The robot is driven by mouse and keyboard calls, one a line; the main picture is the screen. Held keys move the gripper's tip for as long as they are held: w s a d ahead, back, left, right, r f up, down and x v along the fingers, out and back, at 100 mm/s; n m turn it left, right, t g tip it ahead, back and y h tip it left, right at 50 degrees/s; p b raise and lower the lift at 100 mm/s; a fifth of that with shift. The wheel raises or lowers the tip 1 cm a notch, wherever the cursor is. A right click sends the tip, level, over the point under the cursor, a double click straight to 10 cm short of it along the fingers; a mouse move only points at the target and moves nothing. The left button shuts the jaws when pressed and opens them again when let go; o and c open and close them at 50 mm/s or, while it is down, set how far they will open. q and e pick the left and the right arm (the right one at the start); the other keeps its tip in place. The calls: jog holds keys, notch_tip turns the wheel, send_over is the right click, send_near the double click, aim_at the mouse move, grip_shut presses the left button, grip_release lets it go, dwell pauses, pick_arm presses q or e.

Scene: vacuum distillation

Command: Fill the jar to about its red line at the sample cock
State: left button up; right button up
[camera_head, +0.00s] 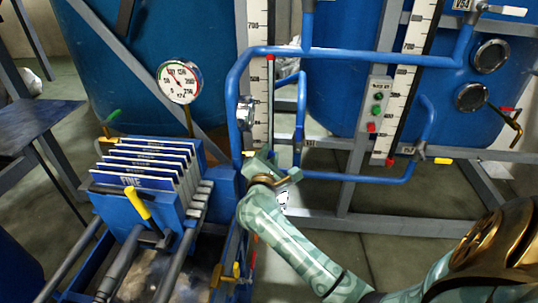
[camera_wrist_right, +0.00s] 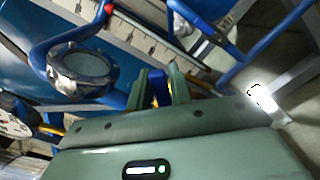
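My right gripper (camera_head: 272,168) is at the lower end of the blue pipework in the head view, in front of the pipe. In the right wrist view, its two green fingers (camera_wrist_right: 160,85) stand apart with a blue piece (camera_wrist_right: 160,92) between them; I cannot tell whether they press on it. A small white item with dark marks (camera_head: 283,198) shows just below the gripper; I cannot tell whether it is the jar. No jar with a red line can be made out. I cannot tell which fitting is the sample cock. My left gripper is not in view.
Blue pipes (camera_head: 350,52) run in front of white scales (camera_head: 405,85) and large blue tanks (camera_head: 335,95). A filter press with white plates (camera_head: 150,160) and a yellow handle (camera_head: 138,203) stands left, below a round gauge (camera_head: 180,82). Grey frame bars (camera_head: 400,226) cross the lower right.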

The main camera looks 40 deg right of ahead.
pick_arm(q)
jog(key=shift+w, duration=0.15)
pick_arm(e)
jog(key=shift+o, duration=1.2)
jog(key=shift+s+a, duration=0.2)
jog(key=shift+a, duration=0.05)
pick_arm(q)
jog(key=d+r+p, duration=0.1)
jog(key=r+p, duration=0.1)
jog(key=p, duration=0.1)
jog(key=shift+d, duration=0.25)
pick_arm(e)
jog(key=v, duration=1.5)
jog(key=shift+s+a, duration=0.2)
jog(key=shift+a, duration=0.15)
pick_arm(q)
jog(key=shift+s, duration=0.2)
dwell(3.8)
